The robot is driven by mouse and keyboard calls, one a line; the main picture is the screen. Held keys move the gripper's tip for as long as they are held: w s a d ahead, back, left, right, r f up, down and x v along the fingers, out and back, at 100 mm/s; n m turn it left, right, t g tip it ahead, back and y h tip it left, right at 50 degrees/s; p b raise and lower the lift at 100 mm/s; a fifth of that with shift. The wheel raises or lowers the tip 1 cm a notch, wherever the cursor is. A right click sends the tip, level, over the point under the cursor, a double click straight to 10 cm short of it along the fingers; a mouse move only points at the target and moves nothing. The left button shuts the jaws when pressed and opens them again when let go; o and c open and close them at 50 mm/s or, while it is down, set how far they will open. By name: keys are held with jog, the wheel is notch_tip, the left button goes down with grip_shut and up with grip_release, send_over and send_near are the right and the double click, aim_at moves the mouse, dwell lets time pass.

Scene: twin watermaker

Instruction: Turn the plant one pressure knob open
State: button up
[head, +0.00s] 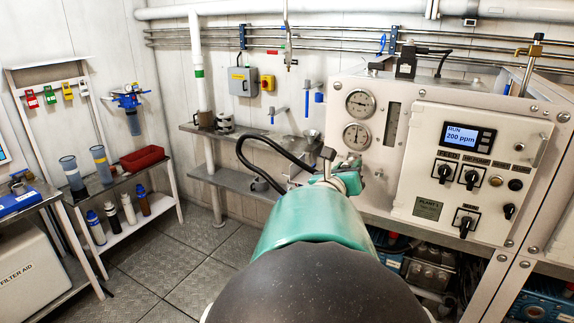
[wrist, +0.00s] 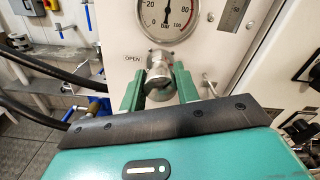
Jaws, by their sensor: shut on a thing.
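The pressure knob (wrist: 159,76) is a round, silvery metal knob on the white panel, just below a bar gauge (wrist: 167,14) and right of an "OPEN" label (wrist: 132,58). My gripper (wrist: 159,88) has its two green fingers on either side of the knob, shut on it. The knob's lower part is hidden behind my gripper body. In the head view my arm covers most of the gripper, and the knob cannot be made out clearly. The plant one panel (head: 428,208) is on the right, with a lit display (head: 468,138) reading RUN 200 ppm.
Two round gauges (head: 360,104) sit on the panel above my arm. Black rotary switches (head: 465,222) are to the right. Black hoses (head: 262,150) curve close on the left. A metal shelf (head: 240,178) stands behind them. Clear floor (head: 180,255) lies to the left.

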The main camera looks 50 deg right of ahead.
jog(key=n, duration=0.4)
jog(key=shift+w+n, duration=0.1)
jog(key=shift+n, duration=0.2)
jog(key=n, duration=0.4)
jog(key=shift+n, duration=0.3)
jog(key=n, duration=0.3)
jog(key=shift+n, duration=0.3)
jog(key=n, duration=0.4)
jog(key=shift+n, duration=0.3)
jog(key=n, duration=0.4)
jog(key=shift+f+n, duration=0.1)
jog(key=shift+n, duration=0.2)
jog(key=n, duration=0.8)
jog(key=shift+f+n, duration=0.1)
jog(key=shift+n, duration=2)
